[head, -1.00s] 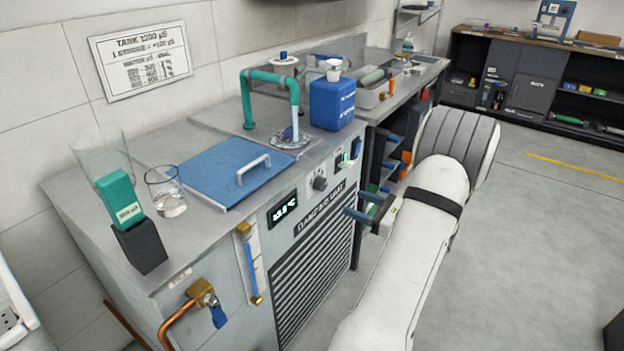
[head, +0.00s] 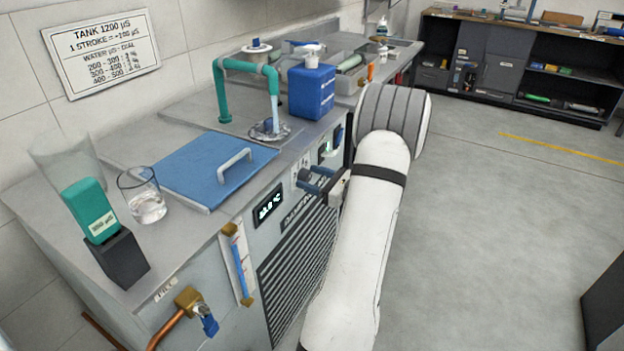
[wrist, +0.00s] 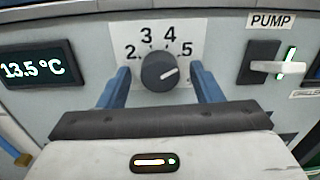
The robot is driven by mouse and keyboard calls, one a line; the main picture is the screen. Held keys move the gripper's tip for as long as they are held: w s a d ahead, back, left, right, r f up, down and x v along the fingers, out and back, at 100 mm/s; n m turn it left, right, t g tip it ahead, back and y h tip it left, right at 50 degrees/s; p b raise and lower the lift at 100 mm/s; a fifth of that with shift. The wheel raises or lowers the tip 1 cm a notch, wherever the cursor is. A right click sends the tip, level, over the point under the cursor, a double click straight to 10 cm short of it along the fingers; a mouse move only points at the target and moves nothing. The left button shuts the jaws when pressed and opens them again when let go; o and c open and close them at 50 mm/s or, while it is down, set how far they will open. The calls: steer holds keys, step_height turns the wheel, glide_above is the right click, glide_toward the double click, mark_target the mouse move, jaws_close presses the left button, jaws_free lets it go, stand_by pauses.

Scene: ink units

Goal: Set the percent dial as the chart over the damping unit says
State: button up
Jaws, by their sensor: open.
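The percent dial (wrist: 159,72) is a dark round knob on a white plate marked 2, 3, 4 and 5. Its white mark points right and slightly up, just below the 5. My gripper (wrist: 162,88) is open, one blue finger on each side of the dial; contact cannot be told. In the head view my gripper (head: 318,182) is at the front panel of the damping unit (head: 232,262) and mostly hides the dial. The chart (head: 103,53) on the wall reads tank 1200 µS and lists water ranges against dial values, too small to read surely.
A teal meter (head: 88,207) stands in a black holder, its reading unclear, beside a glass of water (head: 143,197). The temperature display (wrist: 37,70) reads 13.5 °C. A PUMP switch (wrist: 270,66) is right of the dial. A blue lid (head: 205,168) and blue canister (head: 311,90) are on top.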

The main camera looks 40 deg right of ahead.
steer(key=c, duration=1)
steer(key=shift+f+n+b, duration=0.1)
steer(key=shift+n+b, duration=0.3)
steer(key=shift+b, duration=0.1)
steer(key=n+b, duration=0.3)
steer(key=shift+f, duration=0.15)
steer(key=n+b, duration=0.5)
steer(key=b, duration=0.1)
steer(key=shift+f+n+b, duration=0.1)
steer(key=shift+n+b, duration=0.2)
steer(key=shift+b, duration=0.1)
steer(key=n+b, duration=0.4)
steer(key=b, duration=0.1)
steer(key=shift+b, duration=0.3)
steer(key=n+b, duration=0.2)
steer(key=shift+n+b, duration=0.3)
steer(key=shift+b, duration=0.1)
steer(key=shift+r+y, duration=0.2)
steer(key=shift+y, duration=0.1)
